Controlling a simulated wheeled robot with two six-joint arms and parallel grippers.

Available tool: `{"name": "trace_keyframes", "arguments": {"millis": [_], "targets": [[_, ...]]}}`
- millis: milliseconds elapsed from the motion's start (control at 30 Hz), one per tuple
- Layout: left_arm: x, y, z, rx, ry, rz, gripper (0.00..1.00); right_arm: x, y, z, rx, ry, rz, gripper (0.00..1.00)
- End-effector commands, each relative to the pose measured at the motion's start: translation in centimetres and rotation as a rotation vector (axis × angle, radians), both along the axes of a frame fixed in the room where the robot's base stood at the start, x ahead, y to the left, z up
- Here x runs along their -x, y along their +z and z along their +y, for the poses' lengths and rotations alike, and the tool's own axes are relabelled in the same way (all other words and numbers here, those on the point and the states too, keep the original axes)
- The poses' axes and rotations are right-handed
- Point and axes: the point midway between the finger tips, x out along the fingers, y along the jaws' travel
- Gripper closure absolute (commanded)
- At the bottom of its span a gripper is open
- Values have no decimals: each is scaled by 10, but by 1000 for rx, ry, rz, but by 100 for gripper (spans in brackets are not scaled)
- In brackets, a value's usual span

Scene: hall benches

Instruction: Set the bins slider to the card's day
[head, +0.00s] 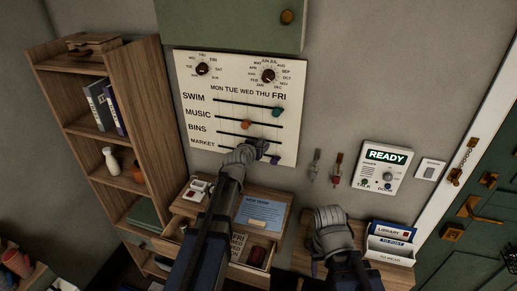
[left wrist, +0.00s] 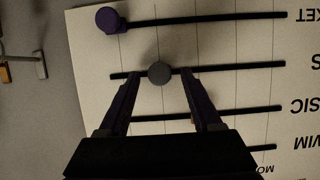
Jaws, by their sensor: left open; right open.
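The white board (head: 190,75) has slider rows for SWIM, MUSIC, BINS and MARKET under MON to FRI. In the left wrist view the board is upside down. The grey BINS knob (left wrist: 159,73) sits on the second day line from the FRI end, which is THU. My left gripper (head: 262,148) is open; its fingers (left wrist: 158,75) point at the board on either side of the grey knob, apart from it. My arm hides this knob in the head view. A blue card (head: 258,212) lies on the desk, its small text unreadable. My right gripper (head: 333,218) is open, low on the right.
The purple MARKET knob (left wrist: 108,18) is close by at FRI. The orange MUSIC knob (head: 247,125) is near WED, the teal SWIM knob (head: 278,112) at FRI. An open drawer (head: 258,270) is below. A shelf (head: 150,100) stands left; a READY panel (head: 385,178) hangs right.

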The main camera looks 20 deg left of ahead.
Motion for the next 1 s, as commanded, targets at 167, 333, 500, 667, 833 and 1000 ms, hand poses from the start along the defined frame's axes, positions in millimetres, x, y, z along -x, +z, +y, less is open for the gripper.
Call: {"name": "trace_keyframes", "arguments": {"millis": [167, 333, 500, 667, 833, 1000], "targets": [[-7, -3, -1, -1, 0, 0, 34, 0, -3, 0, 0, 1, 0, 50], [-6, -2, 0, -1, 0, 0, 37, 0, -2, 0, 0, 1, 0, 50], [-6, -2, 0, -1, 0, 0, 56, 0, -2, 0, 0, 1, 0, 50], [-6, -2, 0, -1, 0, 0, 74, 0, -2, 0, 0, 1, 0, 50], [-6, -2, 0, -1, 0, 0, 93, 0, -2, 0, 0, 1, 0, 50], [-6, -2, 0, -1, 0, 0, 100, 0, -2, 0, 0, 1, 0, 50]]}}
